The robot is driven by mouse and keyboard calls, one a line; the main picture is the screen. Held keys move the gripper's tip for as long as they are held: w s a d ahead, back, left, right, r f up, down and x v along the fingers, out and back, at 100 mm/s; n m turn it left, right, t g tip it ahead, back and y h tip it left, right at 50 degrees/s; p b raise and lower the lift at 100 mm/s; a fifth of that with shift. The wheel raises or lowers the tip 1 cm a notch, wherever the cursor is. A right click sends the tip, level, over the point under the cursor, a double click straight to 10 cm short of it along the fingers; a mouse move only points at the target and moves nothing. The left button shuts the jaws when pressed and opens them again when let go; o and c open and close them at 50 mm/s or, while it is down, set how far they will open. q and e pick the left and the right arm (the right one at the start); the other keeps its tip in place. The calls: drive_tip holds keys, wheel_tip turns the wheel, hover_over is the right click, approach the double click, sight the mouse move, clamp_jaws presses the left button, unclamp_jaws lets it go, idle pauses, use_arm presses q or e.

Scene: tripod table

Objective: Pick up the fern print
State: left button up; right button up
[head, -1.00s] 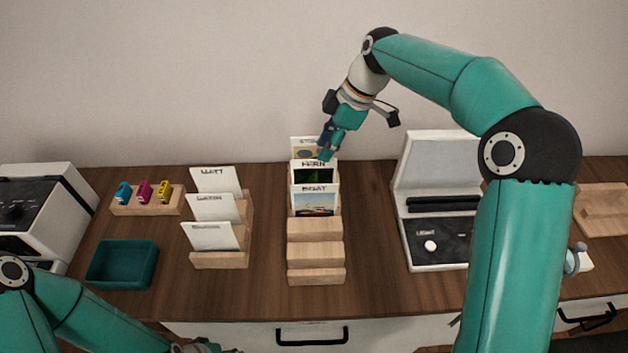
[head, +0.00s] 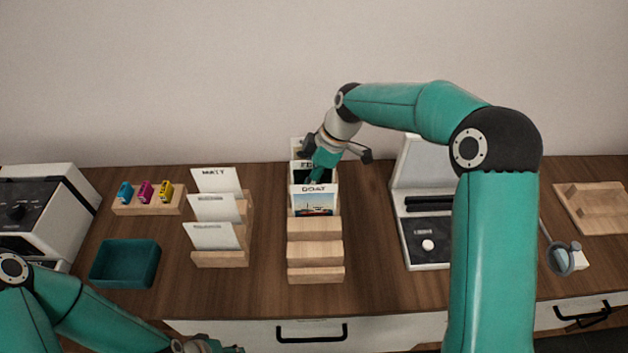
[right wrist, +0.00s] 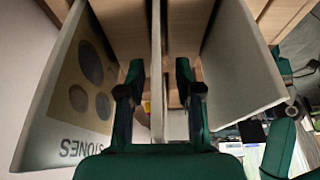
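The fern print (head: 298,173) stands in the middle rack, behind the boat print (head: 314,203) and in front of the stones print (head: 297,146). My right gripper (head: 313,172) is down at the fern print's top and hides its right part. In the right wrist view, the fern print (right wrist: 156,70) shows edge-on between the two fingers of my right gripper (right wrist: 158,88), with a gap on each side. The stones print (right wrist: 85,85) is on the left there and the boat print (right wrist: 240,75) on the right. My left gripper (head: 215,346) is partly cut off at the bottom edge.
The wooden rack (head: 315,252) has empty front slots. A second rack (head: 222,259) with white cards stands left of it, beside a teal tray (head: 125,265) and a holder (head: 148,205) with small coloured items. A white light box (head: 412,170) stands to the right.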

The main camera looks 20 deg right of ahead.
clamp_jaws()
drive_tip(key=shift+r, duration=0.15)
